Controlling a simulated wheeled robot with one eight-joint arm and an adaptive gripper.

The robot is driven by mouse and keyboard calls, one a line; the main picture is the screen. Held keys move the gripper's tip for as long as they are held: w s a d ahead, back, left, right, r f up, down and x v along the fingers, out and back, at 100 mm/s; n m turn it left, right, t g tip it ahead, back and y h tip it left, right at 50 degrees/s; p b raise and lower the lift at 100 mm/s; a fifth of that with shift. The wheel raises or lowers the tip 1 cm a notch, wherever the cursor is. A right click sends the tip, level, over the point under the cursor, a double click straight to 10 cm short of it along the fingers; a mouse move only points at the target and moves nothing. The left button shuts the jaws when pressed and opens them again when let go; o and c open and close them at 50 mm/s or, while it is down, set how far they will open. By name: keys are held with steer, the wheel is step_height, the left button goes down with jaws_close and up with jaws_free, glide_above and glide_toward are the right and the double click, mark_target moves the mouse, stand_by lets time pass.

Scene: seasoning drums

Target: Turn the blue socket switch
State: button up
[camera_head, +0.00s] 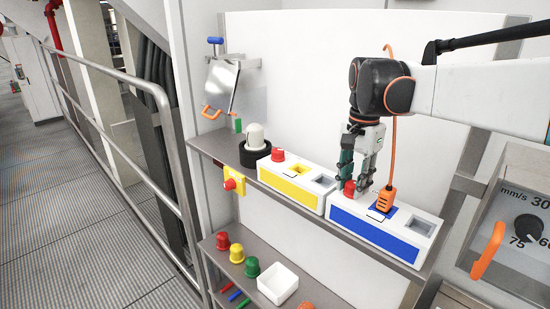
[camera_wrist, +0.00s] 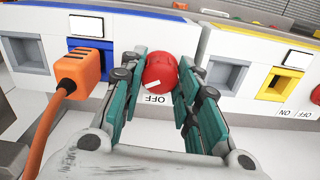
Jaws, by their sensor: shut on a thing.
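The blue socket box (camera_head: 372,234) is white with a blue front and stands on the right part of the shelf. Its switch is a red round knob (camera_head: 349,188) at the box's left end. My gripper (camera_head: 357,184) points down with its fingers on both sides of this knob. In the wrist view the red knob (camera_wrist: 160,76) sits between the teal finger pads of my gripper (camera_wrist: 160,88), which is shut on it. A white mark on the knob lies near an OFF label (camera_wrist: 157,99). An orange plug (camera_head: 387,199) with an orange cable sits in the blue socket; the plug also shows in the wrist view (camera_wrist: 82,72).
The yellow socket box (camera_head: 287,190) with its own red knob (camera_head: 278,155) stands close on the left. A white dome on a black base (camera_head: 255,147) is further left. The orange cable (camera_head: 393,150) hangs beside my arm. A lower shelf holds coloured buttons and a white tray (camera_head: 278,288).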

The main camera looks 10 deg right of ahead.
steer(key=shift+n, duration=0.3)
steer(key=n+b, duration=0.2)
steer(key=n, duration=0.3)
steer(key=shift+s+n, duration=0.15)
steer(key=shift+n, duration=0.15)
steer(key=n+b, duration=0.1)
steer(key=n, duration=0.4)
steer(key=shift+a+r+n, duration=0.1)
steer(key=shift+n, duration=0.2)
steer(key=o, duration=1.1)
steer(key=shift+c, duration=0.2)
steer(key=shift+w, duration=0.2)
steer(key=shift+s, duration=0.1)
steer(key=shift+s, duration=0.1)
